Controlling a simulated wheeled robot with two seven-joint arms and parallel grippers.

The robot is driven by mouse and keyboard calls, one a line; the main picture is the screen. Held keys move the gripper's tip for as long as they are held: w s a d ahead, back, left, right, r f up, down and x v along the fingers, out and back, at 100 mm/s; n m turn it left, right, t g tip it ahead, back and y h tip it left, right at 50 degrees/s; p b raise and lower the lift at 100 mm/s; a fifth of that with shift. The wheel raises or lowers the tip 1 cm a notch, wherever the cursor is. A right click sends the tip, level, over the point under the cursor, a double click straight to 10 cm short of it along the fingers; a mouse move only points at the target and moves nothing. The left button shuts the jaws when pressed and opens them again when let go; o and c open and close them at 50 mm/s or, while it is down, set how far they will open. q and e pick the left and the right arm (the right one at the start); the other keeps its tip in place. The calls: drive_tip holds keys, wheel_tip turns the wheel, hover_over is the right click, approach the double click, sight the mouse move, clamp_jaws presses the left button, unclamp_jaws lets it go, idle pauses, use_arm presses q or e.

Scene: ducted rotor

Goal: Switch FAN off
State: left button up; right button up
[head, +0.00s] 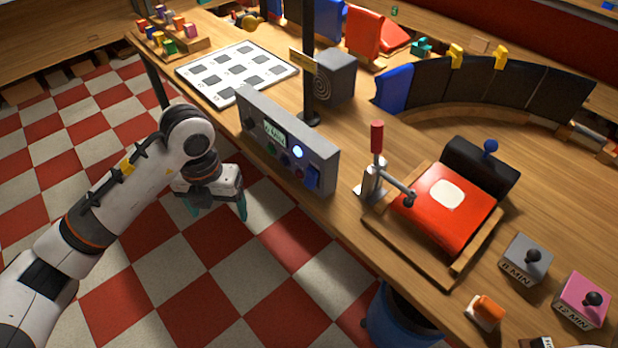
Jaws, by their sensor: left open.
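A grey control panel (325,160) stands along the near table edge. On its face are a small display (274,133), dark knobs, a red part (297,152) and a blue rocker switch (312,179) at its right end. A round light glows on it. I cannot read any FAN label. Behind it a grey box (336,80) has a round spiral grille; I cannot tell whether anything in it turns. My left gripper (217,207) is open and empty over the floor, left of the panel and apart from it. My right gripper is not in view.
A red press-like device with a red-handled lever (377,140) stands right of the panel. A dark post (309,60) rises behind the panel. Grey (525,262) and pink (581,300) knob boxes sit front right. A blue bin (400,322) is below the edge. Open floor surrounds my left gripper.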

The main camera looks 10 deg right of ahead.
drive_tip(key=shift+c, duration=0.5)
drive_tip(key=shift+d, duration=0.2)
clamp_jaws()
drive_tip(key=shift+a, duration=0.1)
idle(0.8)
